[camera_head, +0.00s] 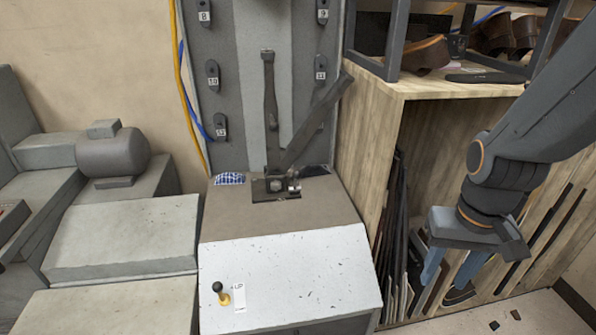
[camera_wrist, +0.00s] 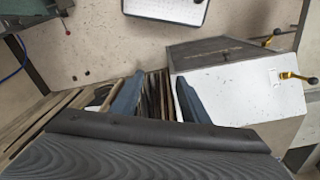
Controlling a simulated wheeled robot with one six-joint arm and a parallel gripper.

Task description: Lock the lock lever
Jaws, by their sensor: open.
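A dark metal lever assembly stands on the brown top of the machine cabinet. A small black-knobbed lever (camera_head: 219,291) with a yellow base sits on the white sloped panel beside an "UP" label. I cannot tell which is the lock lever. My gripper (camera_head: 451,267) is open and empty, pointing down to the right of the cabinet, apart from every lever. Its two blue-grey fingers also show in the wrist view (camera_wrist: 158,99).
A wooden shelf unit (camera_head: 363,145) with upright strips inside stands right of the machine, behind my gripper. The white panel (camera_head: 290,275) has clear space. In the wrist view, yellow-and-black handles (camera_wrist: 292,75) stick out from the cabinet at right. A grey motor (camera_head: 113,153) stands left.

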